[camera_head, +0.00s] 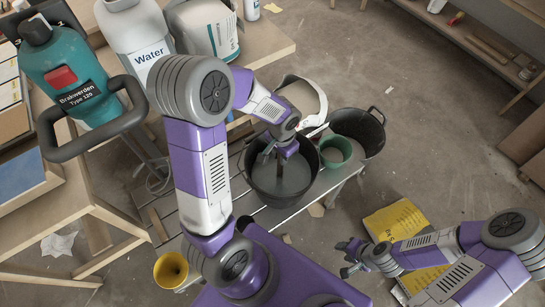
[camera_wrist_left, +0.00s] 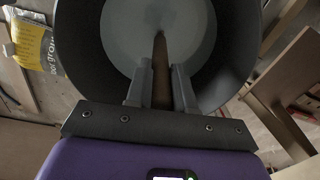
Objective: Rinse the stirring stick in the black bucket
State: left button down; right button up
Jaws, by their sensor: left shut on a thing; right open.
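A black bucket (camera_head: 254,192) with grey contents stands on the slatted bench in the middle of the head view. My left gripper (camera_head: 279,160) reaches down over it from above. It is shut on the brown stirring stick (camera_wrist_left: 160,70), which points down into the bucket. In the left wrist view the bucket's dark wall (camera_wrist_left: 82,45) surrounds the stick, and the stick's far end meets the pale grey contents. A second black bucket (camera_head: 373,139) stands behind to the right. My right gripper (camera_head: 352,258) is open and empty, low at the right.
A green pot (camera_head: 336,144) sits right beside the bucket, with a white bucket (camera_head: 302,94) behind. A water canister (camera_head: 135,30) and a teal canister (camera_head: 75,75) stand at the left. A yellow funnel-like cup (camera_head: 171,270) is at the front. Yellow bags (camera_head: 396,220) lie on the floor.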

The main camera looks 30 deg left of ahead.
pick_arm(q)
jog(key=shift+w+d, duration=0.2)
jog(key=shift+w, duration=0.2)
notch_tip(320, 180, up, 21)
jog(key=p, duration=1.7)
jog(key=shift+r+p, duration=0.2)
jog(key=shift+p, duration=0.15)
dwell(0.5)
notch_tip(320, 180, up, 4)
jog(key=p, duration=0.3)
dwell(0.3)
